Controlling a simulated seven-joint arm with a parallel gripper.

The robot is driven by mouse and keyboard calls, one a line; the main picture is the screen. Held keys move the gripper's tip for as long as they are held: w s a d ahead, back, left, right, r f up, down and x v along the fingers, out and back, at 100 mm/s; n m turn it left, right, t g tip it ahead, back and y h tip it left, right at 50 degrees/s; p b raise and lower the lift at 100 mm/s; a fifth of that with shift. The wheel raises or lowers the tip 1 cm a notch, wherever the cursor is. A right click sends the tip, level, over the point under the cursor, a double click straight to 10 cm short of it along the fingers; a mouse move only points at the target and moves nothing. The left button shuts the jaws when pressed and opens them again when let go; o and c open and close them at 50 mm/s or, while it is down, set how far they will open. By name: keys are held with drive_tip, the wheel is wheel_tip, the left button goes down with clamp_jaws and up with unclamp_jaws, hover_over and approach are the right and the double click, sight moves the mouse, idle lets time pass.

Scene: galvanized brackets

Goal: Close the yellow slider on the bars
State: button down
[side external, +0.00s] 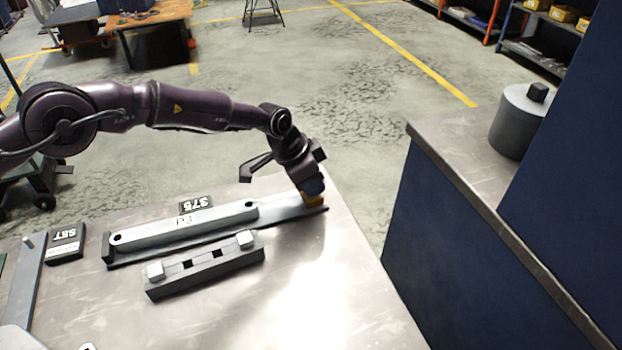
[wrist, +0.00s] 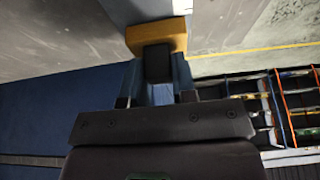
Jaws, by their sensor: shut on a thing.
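The yellow slider (side external: 314,200) is at the right end of a long flat rail (side external: 280,213) on the metal table. A light grey bar (side external: 215,220) with a hole near each end lies along the rail, against a dark stop (side external: 108,248) at its left end. Bare rail shows between the bar's right end and the slider. My gripper (side external: 312,188) points down at the slider and is shut on it. In the wrist view, the slider (wrist: 157,36) sits at the tips of my gripper (wrist: 157,62); the bar is not visible there.
A dark block (side external: 205,268) with two pale cubes and square openings lies in front of the rail. Another grey bar (side external: 25,285) is far left. The table's front right is clear. A blue cabinet (side external: 470,240) stands right.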

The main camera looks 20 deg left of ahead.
sight(298, 202)
drive_tip(key=shift+s+a, duration=1.75)
drive_tip(key=shift+a, duration=0.15)
drive_tip(key=c, duration=0.9)
unclamp_jaws()
drive_tip(key=shift+d, duration=0.1)
drive_tip(key=shift+r, duration=0.1)
drive_tip(key=v, duration=1.2)
drive_tip(key=shift+s+r, duration=0.1)
drive_tip(key=shift+r, duration=0.25)
